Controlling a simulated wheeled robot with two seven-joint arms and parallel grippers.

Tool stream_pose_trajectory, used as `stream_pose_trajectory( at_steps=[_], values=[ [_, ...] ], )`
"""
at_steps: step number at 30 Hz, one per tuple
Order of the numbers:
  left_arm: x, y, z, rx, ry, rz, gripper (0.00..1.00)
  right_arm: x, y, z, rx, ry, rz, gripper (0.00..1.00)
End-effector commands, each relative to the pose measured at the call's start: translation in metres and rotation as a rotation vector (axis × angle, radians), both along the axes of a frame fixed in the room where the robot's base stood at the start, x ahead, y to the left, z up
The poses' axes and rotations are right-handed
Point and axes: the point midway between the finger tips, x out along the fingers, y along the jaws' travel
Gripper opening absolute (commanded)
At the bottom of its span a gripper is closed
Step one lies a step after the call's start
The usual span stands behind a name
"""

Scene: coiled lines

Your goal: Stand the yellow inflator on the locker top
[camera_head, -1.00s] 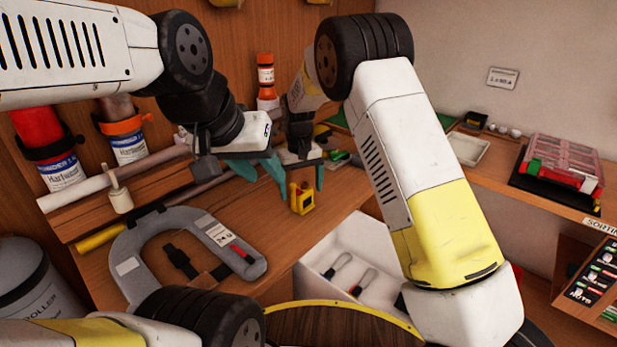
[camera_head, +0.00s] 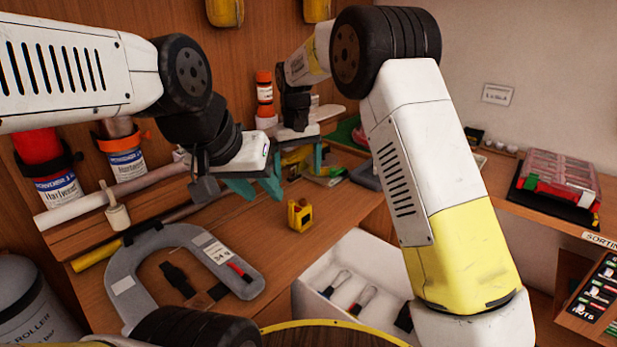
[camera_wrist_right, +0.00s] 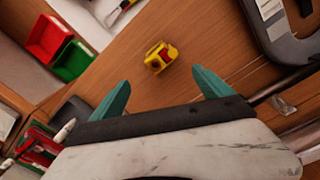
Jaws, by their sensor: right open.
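The yellow inflator (camera_head: 300,215), a small block with a dark red part, stands upright on the wooden locker top (camera_head: 262,238). In the right wrist view the inflator (camera_wrist_right: 160,57) lies beyond my right fingertips, between their lines and touching neither. My right gripper (camera_head: 299,165) is open and empty, above and behind the inflator in the head view; its two teal fingers show wide apart in the wrist view (camera_wrist_right: 160,80). My left gripper (camera_head: 257,188) is to the left of the inflator, its teal fingers apart with nothing seen between them.
A grey U-shaped clamp-like piece (camera_head: 130,275) lies at front left. A white bin (camera_head: 335,260) with several tools is in front of the inflator. Canisters (camera_head: 58,185) stand along the left wall. A red-lidded case (camera_head: 560,175) sits at right. Bare wood surrounds the inflator.

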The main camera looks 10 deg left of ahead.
Motion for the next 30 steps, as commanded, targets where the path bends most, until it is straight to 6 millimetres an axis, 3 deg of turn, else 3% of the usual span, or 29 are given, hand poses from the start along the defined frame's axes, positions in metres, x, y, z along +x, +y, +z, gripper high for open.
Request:
stream_pose_trajectory(
  at_steps=[8,14,21,30],
  values=[
    [0.000,0.000,0.000,0.000,0.000,0.000,0.36,-0.001,-0.008,0.013,0.011,-0.006,-0.012,0.90],
    [0.000,0.000,0.000,0.000,0.000,0.000,0.36,-0.017,-0.060,0.058,0.090,-0.044,-0.084,0.90],
    [0.000,0.000,0.000,0.000,0.000,0.000,0.36,-0.069,-0.139,0.112,0.202,-0.124,-0.187,0.90],
    [0.000,0.000,0.000,0.000,0.000,0.000,0.36,-0.158,-0.214,0.143,0.298,-0.258,-0.298,0.90]
  ],
)
